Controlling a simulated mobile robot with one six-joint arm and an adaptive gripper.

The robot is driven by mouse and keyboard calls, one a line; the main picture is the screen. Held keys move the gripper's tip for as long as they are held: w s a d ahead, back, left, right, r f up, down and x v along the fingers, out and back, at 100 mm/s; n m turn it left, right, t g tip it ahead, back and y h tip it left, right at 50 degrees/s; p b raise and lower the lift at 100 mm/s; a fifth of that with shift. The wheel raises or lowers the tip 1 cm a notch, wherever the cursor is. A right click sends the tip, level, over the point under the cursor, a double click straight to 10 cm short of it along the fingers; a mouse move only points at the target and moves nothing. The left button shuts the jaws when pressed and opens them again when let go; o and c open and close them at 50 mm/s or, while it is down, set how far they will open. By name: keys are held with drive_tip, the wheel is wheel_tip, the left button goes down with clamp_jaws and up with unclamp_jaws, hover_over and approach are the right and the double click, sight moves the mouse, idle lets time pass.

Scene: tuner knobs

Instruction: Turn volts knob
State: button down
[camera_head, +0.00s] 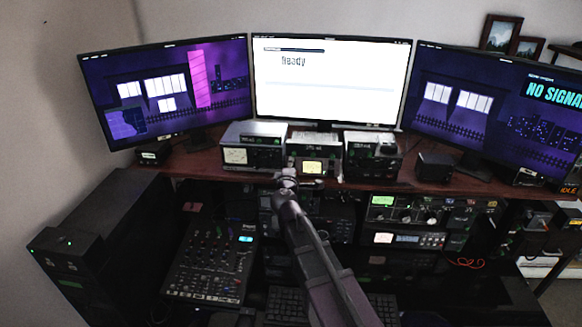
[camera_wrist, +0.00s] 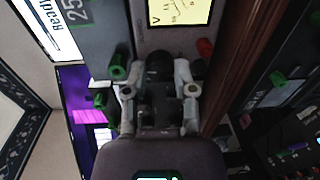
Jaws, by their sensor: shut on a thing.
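In the wrist view, my gripper (camera_wrist: 160,88) is at a black knob (camera_wrist: 160,64) on a grey panel, with a finger on each side of it. The knob sits below a lit yellow meter (camera_wrist: 180,10), with a small V mark beside it; it appears to be the volts knob. The fingers are shut on it and hide part of it. In the head view, my gripper (camera_head: 287,181) is at the front of the shelf, by the small unit with the yellow meter (camera_head: 312,167); the knob cannot be made out there.
A green knob (camera_wrist: 118,72) and a red knob (camera_wrist: 205,47) flank the black knob closely in the wrist view. Other box units (camera_head: 254,145) (camera_head: 371,155) stand on either side on the wooden shelf (camera_head: 208,163). A mixer (camera_head: 212,262) and radio gear (camera_head: 405,212) are below.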

drive_tip(key=shift+w, duration=0.1)
drive_tip(key=shift+c, duration=2.1)
unclamp_jaws()
drive_tip(key=shift+a, duration=0.1)
drive_tip(key=shift+s+r, duration=0.1)
drive_tip(key=shift+s, duration=0.15)
